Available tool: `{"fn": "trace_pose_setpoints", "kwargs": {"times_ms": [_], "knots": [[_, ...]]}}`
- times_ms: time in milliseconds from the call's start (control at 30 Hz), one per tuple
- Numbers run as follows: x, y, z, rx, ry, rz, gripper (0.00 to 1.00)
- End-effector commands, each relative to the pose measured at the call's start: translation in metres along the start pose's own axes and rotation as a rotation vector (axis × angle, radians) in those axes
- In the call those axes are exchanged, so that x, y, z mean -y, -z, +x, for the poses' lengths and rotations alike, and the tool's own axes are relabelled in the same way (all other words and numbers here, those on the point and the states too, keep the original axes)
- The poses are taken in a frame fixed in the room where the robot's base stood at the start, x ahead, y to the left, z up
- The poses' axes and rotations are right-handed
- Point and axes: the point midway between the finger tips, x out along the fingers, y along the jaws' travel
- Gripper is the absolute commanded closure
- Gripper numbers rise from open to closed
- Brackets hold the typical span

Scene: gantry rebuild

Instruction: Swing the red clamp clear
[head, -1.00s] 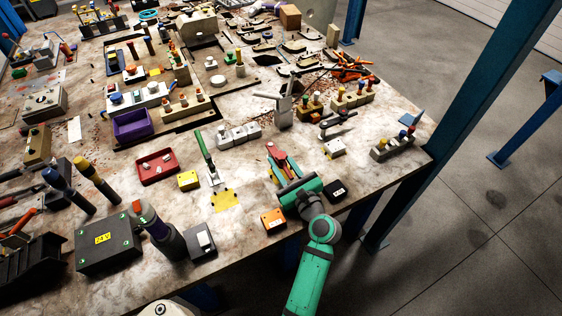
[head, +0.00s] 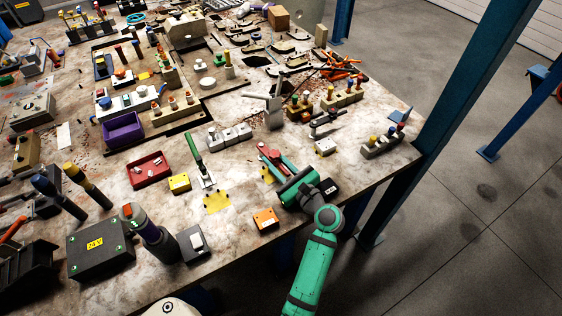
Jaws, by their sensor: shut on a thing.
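The red clamp (head: 268,152) stands near the table's front edge, right of the green-handled clamp (head: 194,152). Its red arm points up and to the left in the head view. My gripper (head: 281,169) reaches over the front edge and is shut at the clamp, with its green jaws along the near side of the red part. The clamp's lower part and the exact grip point are largely hidden by my gripper and wrist. A yellow patch (head: 267,176) shows at the clamp's left foot.
An orange box (head: 265,218) lies in front of the clamp, and a black box (head: 328,187) sits close right of my wrist. A grey valve-like post (head: 274,112) stands behind.

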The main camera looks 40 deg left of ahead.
Motion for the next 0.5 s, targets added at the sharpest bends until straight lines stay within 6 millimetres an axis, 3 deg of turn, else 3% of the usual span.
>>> {"fn": "trace_pose_setpoints", "kwargs": {"times_ms": [267,300,333,500], "knots": [[-0.0029,0.0001,0.0013,0.001,-0.009,-0.001,1.00],[-0.0030,0.0001,0.0014,0.001,-0.010,0.000,0.75],[-0.0030,0.0000,0.0014,0.001,-0.010,-0.001,0.70],[-0.0031,-0.0003,0.0017,0.001,-0.009,0.000,0.70]]}}
